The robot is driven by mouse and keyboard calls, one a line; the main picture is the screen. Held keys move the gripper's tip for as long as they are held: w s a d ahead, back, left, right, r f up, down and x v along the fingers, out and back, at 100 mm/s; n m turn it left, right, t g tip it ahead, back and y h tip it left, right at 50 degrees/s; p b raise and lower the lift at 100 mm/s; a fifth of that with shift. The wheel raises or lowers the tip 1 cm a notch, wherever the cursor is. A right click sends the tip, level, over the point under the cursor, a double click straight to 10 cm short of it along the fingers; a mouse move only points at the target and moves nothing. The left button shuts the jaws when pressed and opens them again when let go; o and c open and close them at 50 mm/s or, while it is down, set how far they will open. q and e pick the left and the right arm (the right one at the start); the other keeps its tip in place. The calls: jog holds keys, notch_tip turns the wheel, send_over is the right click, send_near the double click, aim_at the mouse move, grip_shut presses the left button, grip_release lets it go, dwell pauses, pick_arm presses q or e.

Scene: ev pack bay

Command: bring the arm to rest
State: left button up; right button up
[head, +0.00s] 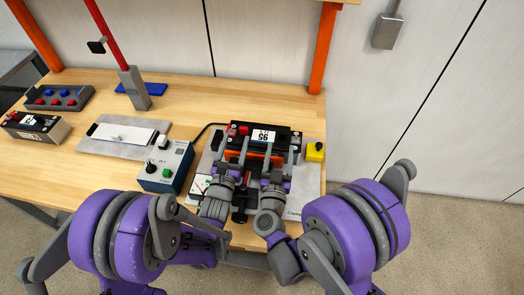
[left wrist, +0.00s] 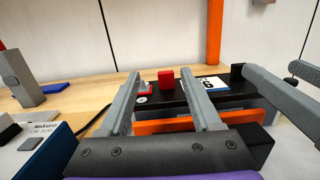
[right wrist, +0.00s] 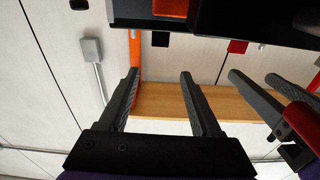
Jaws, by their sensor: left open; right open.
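Both my arms reach in from the front of the bench. My left gripper (head: 231,150) is open at the front of a black battery module (head: 270,130) with a white label. In the left wrist view its fingers (left wrist: 159,74) stand apart above an orange bar (left wrist: 165,126), with the module (left wrist: 180,96) behind. My right gripper (head: 281,151) is open beside it, at the module's right front. In the right wrist view its fingers (right wrist: 159,74) are apart with nothing between them. Whether either gripper touches the module cannot be told.
The wooden bench (head: 185,88) holds a grey-blue control box (head: 164,166), a grey tray with a white plate (head: 122,136), another battery (head: 36,128), a rack of red and blue parts (head: 58,98) and a yellow button box (head: 315,151). A red post (head: 105,35) rises at back left.

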dwell(0.4)
